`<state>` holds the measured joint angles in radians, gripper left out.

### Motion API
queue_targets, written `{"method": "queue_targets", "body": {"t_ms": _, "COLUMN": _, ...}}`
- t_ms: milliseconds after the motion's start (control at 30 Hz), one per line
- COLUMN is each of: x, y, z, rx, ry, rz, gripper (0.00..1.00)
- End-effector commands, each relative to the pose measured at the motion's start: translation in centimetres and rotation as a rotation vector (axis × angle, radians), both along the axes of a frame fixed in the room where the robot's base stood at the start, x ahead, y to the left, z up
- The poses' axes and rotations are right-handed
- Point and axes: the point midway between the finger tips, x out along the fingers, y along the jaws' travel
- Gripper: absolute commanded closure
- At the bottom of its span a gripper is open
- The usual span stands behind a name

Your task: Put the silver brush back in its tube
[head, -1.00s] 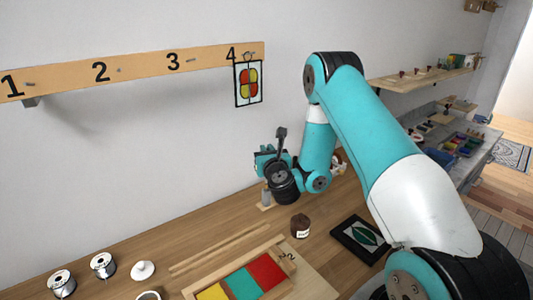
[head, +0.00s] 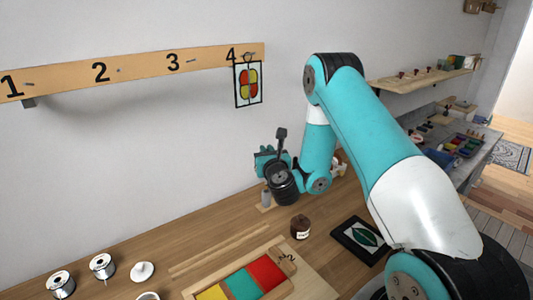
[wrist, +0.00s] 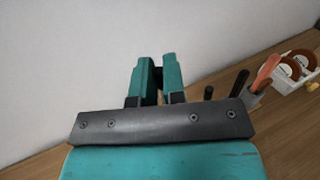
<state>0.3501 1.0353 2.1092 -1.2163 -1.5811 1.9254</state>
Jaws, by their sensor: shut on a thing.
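My gripper (head: 265,158) is near the wall at the back of the bench, its teal fingers above a small grey upright tube (head: 266,197). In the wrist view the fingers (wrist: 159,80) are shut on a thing. Only a dark sliver of it (wrist: 159,84) shows between them, and I take it to be the silver brush. Its bristles and most of its length are hidden. I cannot tell whether any of it is inside the tube. The tube is partly behind my wrist in the head view.
A dark labelled jar (head: 300,226) stands in front of the tube. A framed leaf panel (head: 361,237) lies to the right, a coloured glass tray (head: 245,284) in front. In the wrist view a white tape holder (wrist: 302,70) and upright tools (wrist: 266,72) stand right.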

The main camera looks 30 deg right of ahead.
Motion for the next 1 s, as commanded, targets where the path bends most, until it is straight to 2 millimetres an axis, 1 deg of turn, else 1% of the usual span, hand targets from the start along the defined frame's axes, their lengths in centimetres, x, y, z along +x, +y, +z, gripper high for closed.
{"method": "queue_targets", "body": {"t_ms": 500, "x": 0.0, "y": 0.0, "z": -1.1, "rx": 0.000, "ry": 0.000, "rz": 0.000, "gripper": 1.00}}
{"method": "queue_targets", "body": {"t_ms": 1000, "x": 0.0, "y": 0.0, "z": -1.2, "rx": -0.001, "ry": 0.000, "rz": 0.000, "gripper": 1.00}}
